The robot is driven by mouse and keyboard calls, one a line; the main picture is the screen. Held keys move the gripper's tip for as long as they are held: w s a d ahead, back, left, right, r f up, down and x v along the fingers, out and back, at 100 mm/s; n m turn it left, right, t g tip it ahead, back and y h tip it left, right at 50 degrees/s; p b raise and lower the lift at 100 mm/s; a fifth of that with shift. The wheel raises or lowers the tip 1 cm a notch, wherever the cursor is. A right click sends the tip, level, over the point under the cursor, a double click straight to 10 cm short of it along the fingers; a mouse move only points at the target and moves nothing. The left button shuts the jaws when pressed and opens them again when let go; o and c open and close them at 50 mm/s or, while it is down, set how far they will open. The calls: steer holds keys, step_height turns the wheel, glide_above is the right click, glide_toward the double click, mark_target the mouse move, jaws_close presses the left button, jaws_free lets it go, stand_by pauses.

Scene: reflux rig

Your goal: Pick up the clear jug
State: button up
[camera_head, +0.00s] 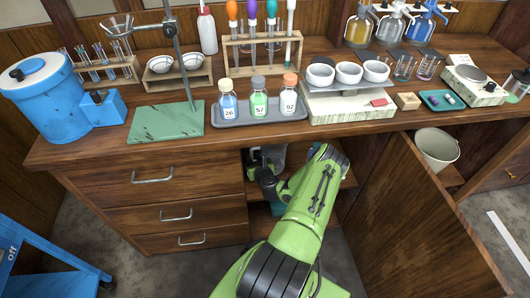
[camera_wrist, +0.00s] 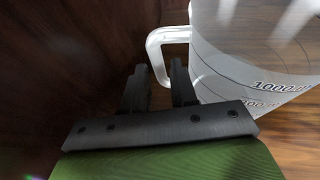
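The clear jug (camera_wrist: 255,55) fills the right of the wrist view, with printed volume marks on its wall. It stands on a wooden surface inside the open cabinet. Its white-looking handle (camera_wrist: 158,45) points left. My gripper (camera_wrist: 159,78) is open, and the lower end of the handle shows between the two dark fingertips. I cannot tell whether either finger touches it. In the head view my gripper (camera_head: 264,178) reaches into the cabinet under the counter. Only a grey part of the jug (camera_head: 272,155) shows there behind it.
The cabinet door (camera_head: 415,225) stands open to the right of my arm. Drawers (camera_head: 165,195) lie to the left. A dark cabinet wall (camera_wrist: 70,60) is close on the left in the wrist view. The counter above holds a tray (camera_head: 285,118) of bottles and other glassware.

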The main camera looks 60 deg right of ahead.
steer(key=shift+w+d+f, duration=0.35)
steer(key=shift+w+f, duration=0.05)
steer(key=shift+s+a+r, duration=0.2)
steer(key=shift+a+r, duration=0.05)
steer(key=shift+r, duration=0.15)
steer(key=shift+c, duration=0.3)
steer(key=shift+f, duration=0.1)
jaws_close()
